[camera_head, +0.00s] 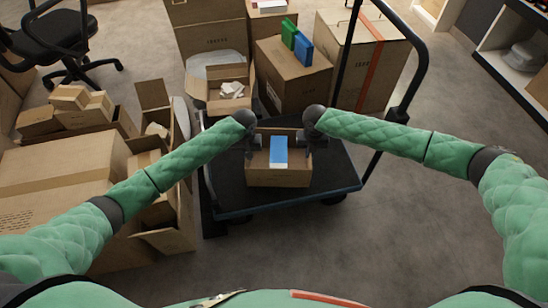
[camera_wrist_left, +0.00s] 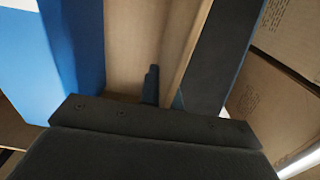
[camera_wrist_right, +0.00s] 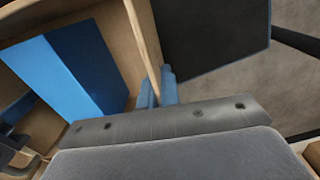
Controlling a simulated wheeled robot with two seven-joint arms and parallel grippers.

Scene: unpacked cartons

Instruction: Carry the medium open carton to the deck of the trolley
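The medium open carton (camera_head: 279,177) is upright over the dark trolley deck (camera_head: 335,180), with a blue box (camera_head: 279,150) inside. I cannot tell whether its bottom touches the deck. My left gripper (camera_head: 252,144) is at the carton's left wall, and my right gripper (camera_head: 306,140) is at its right wall. In the left wrist view the carton wall (camera_wrist_left: 188,55) runs between my fingers. In the right wrist view the fingers are close on either side of the carton wall (camera_wrist_right: 143,45). Both grippers look shut on these walls.
The trolley's handle (camera_head: 418,75) rises at the right. Behind the deck stand a carton with green and blue boxes on it (camera_head: 290,75), a taped carton (camera_head: 345,60) and an open carton (camera_head: 230,103). Large cartons (camera_head: 70,185) crowd the left. Floor is clear at the right.

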